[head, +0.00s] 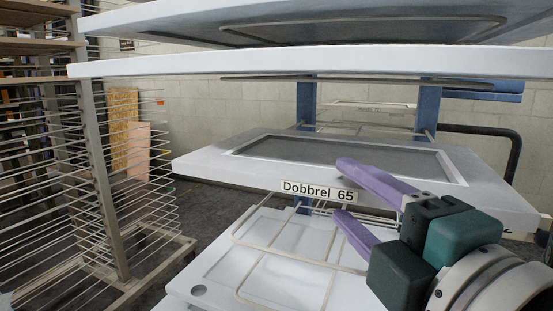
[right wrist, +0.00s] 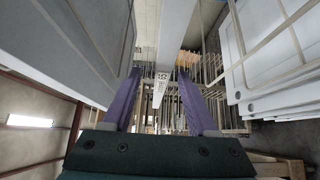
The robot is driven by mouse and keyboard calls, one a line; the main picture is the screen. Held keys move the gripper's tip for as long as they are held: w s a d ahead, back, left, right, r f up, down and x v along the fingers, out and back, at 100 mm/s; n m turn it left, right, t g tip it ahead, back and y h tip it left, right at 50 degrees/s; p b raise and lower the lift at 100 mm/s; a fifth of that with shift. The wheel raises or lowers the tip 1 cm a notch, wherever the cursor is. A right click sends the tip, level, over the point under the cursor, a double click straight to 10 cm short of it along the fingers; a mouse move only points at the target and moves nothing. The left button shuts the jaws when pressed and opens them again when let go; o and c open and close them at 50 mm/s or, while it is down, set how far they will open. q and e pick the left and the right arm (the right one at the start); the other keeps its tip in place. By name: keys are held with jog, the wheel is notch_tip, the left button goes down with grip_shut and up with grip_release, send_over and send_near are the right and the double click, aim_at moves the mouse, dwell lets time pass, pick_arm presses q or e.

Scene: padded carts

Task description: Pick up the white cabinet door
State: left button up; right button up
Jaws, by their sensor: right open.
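A white cabinet door (head: 205,163) with a grey recessed panel lies flat on the rack in the head view. My right gripper (head: 340,190) has purple fingers and is open and empty at this front edge. One finger shows above the edge and the other below it. I cannot tell whether the fingertips reach past the edge. My left gripper is not in view.
More white doors (head: 300,62) lie close above on the rack. Another white door (head: 230,265) lies below, with wire supports (head: 290,262) over it. Blue uprights (head: 306,100) stand behind. A wire-shelf cart (head: 105,190) stands at left, with floor between.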

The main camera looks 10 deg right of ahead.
aim_at(319, 173)
jog(key=w, duration=0.3)
jog(key=w+a, duration=0.1)
jog(key=w, duration=0.2)
jog(key=shift+w+a+f, duration=0.1)
jog(key=shift+w+a, duration=0.05)
jog(key=shift+w, duration=0.05)
grip_shut()
dwell(1.2)
